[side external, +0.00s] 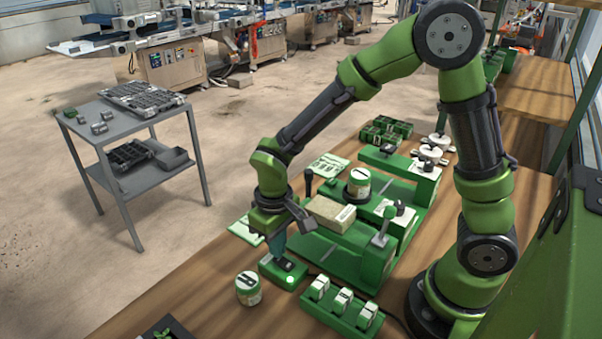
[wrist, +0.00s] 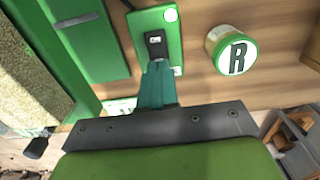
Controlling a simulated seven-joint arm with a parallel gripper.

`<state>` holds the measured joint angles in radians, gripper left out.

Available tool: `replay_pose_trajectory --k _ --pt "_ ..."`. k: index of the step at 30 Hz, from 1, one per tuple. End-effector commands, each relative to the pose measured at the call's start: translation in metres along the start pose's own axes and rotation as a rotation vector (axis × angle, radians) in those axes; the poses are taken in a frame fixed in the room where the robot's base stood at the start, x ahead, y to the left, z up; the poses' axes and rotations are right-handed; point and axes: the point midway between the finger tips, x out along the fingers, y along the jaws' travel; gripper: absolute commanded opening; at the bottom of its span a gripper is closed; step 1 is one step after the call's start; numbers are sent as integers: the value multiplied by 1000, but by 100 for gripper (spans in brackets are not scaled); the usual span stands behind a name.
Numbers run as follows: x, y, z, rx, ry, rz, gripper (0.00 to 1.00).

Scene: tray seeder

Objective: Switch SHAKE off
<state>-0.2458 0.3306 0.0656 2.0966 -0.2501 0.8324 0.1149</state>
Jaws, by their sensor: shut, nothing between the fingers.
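A green switch box (side external: 270,272) lies on the wooden bench below my gripper. It carries a black rocker switch (wrist: 155,44) and a round lamp (side external: 290,279), which glows bright green in the side view. In the wrist view the lamp (wrist: 170,15) looks white. My gripper (side external: 280,257) points down at the box with its teal fingers closed together and empty. In the wrist view the fingertips (wrist: 157,66) are at the near end of the rocker; I cannot tell whether they touch it. No SHAKE lettering is readable; the fingers cover part of the box top.
A green rack with several white-topped pieces (side external: 341,306) is on the other side. The green seeder with a tan block (side external: 330,213) stands behind.

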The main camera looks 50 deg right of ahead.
Motion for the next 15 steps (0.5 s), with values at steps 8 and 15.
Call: replay_pose_trajectory --k 8,15 --pt "5 0 0 0 -1 0 0" --pt "8 0 0 1 -1 0 0"
